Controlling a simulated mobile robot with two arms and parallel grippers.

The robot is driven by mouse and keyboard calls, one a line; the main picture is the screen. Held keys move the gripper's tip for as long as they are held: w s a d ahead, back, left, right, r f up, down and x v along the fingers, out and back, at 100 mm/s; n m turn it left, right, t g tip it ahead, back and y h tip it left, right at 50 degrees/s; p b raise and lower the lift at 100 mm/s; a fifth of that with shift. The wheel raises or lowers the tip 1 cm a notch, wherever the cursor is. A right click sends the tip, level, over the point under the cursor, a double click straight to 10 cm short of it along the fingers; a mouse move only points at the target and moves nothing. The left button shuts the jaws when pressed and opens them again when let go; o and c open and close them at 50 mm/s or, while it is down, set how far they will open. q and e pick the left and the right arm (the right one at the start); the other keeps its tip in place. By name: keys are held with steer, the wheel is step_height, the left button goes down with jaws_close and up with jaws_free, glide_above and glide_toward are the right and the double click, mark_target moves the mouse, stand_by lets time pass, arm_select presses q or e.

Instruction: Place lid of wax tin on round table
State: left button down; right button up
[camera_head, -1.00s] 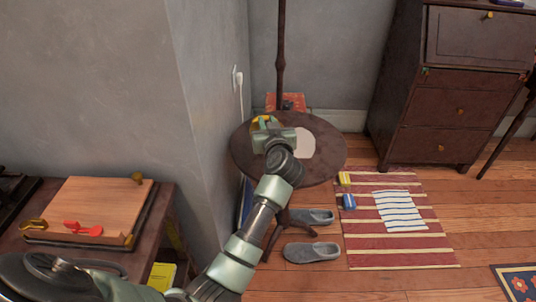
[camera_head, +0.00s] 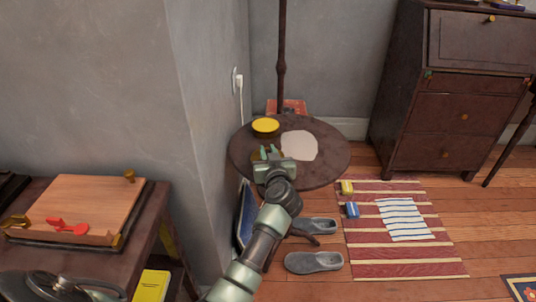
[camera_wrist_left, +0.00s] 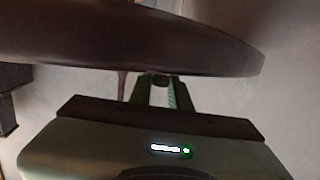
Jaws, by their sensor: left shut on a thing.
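The round table (camera_head: 325,170) is dark brown and stands by the wall corner. A round yellow-topped tin (camera_head: 265,125) sits on its far left part. My left gripper (camera_head: 268,154) is over the table's near left part, on the near side of the tin. It is shut on a small dark thing, probably the tin's lid (camera_wrist_left: 161,80), between its fingertips in the left wrist view. In the head view the gripper mostly hides this thing. My right gripper is not in view.
A pale flat round piece (camera_head: 299,145) lies on the table, right of the gripper. A dark pole (camera_head: 282,60) rises behind the table. A wall corner is close on the left. Slippers (camera_head: 314,262) and a striped rug (camera_head: 400,255) lie on the floor.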

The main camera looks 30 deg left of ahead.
arm_select(q)
steer(key=shift+r, duration=0.1)
steer(key=c, duration=1.3)
jaws_free()
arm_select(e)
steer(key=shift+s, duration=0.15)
arm_select(q)
steer(key=shift+s+d+r+p, duration=0.15)
steer(key=shift+p, duration=0.2)
steer(key=shift+r+p+v, duration=0.25)
steer(key=shift+p+v, duration=0.85)
steer(key=shift+p, duration=0.15)
steer(key=p+v, duration=0.1)
steer(key=v, duration=0.1)
steer(key=p+v, duration=0.2)
steer(key=shift+f, duration=0.2)
steer(key=shift+p+v, duration=1.6)
steer(key=shift+v, duration=1.15)
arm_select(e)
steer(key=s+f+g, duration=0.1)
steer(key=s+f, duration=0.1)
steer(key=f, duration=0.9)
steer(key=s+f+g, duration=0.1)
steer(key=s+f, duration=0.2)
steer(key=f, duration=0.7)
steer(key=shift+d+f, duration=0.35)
